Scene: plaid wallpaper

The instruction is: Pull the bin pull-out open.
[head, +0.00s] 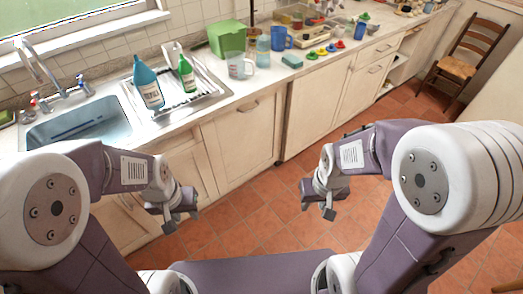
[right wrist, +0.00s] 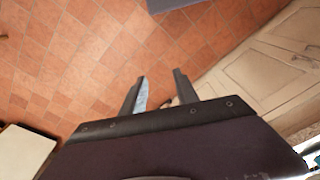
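Cream cabinet fronts run under the counter, all closed. The wide front with a horizontal handle near its top (head: 244,135) stands right of the sink; it may be the bin pull-out, but no label tells. Its handle (head: 250,106) is in plain view. My left gripper (head: 181,217) is open and empty, in front of the lower cabinets below the sink. My right gripper (head: 317,209) is open and empty over the floor, away from the fronts. In the right wrist view its two fingers (right wrist: 158,88) stand apart, with cream fronts (right wrist: 265,75) at the right.
The sink (head: 80,122), a drainer with a blue bottle (head: 148,85) and a green bottle (head: 186,75), a green box (head: 228,38) and cups stand on the counter. A wooden chair (head: 470,58) is at the far right. The tiled floor (head: 262,220) between my arms is clear.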

